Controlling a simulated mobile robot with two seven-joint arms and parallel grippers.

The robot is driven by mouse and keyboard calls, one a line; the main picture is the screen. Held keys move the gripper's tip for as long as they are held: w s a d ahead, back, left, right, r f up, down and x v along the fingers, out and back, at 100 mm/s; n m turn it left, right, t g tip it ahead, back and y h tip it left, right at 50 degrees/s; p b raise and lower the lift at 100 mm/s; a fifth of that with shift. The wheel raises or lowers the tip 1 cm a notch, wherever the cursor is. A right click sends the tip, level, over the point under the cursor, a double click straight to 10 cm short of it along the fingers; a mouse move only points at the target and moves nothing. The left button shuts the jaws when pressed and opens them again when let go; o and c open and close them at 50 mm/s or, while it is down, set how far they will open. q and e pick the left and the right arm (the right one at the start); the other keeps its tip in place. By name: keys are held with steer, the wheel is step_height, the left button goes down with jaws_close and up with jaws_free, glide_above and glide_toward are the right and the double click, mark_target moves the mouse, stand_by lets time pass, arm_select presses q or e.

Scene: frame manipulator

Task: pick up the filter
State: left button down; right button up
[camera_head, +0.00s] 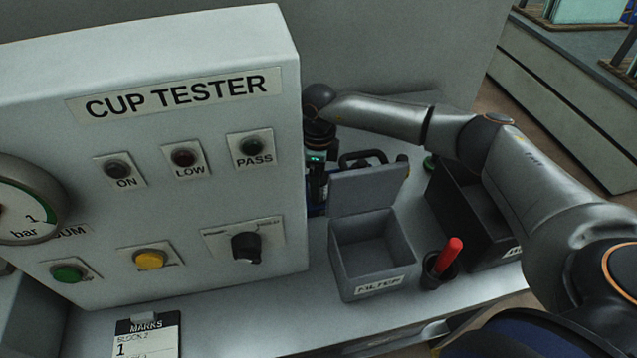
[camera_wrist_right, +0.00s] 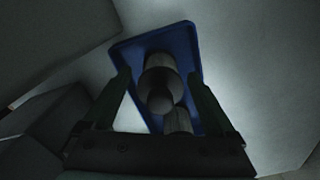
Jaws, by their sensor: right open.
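My right gripper (camera_wrist_right: 158,82) is open over a blue tray (camera_wrist_right: 190,40) in the wrist view. A grey, rounded cylindrical part (camera_wrist_right: 160,75) is between its fingers, and a second ribbed grey cylinder (camera_wrist_right: 178,122) lies close by it in the tray. I cannot tell which of these is the filter, or whether the fingers touch either. In the head view, my right gripper (camera_head: 317,185) is mostly hidden behind the tester panel's right edge. A grey open box (camera_head: 375,262) with a FILTER label stands in front and looks empty. My left gripper is not in view.
The white CUP TESTER panel (camera_head: 170,170) fills the left and blocks sight behind it. A grey plate with a black handle (camera_head: 368,188) stands behind the box. A red-handled tool (camera_head: 449,256) in a black cup and a black bin (camera_head: 468,215) are to the right.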

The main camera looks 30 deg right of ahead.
steer(key=shift+c, duration=0.2)
jaws_close()
stand_by(0.5)
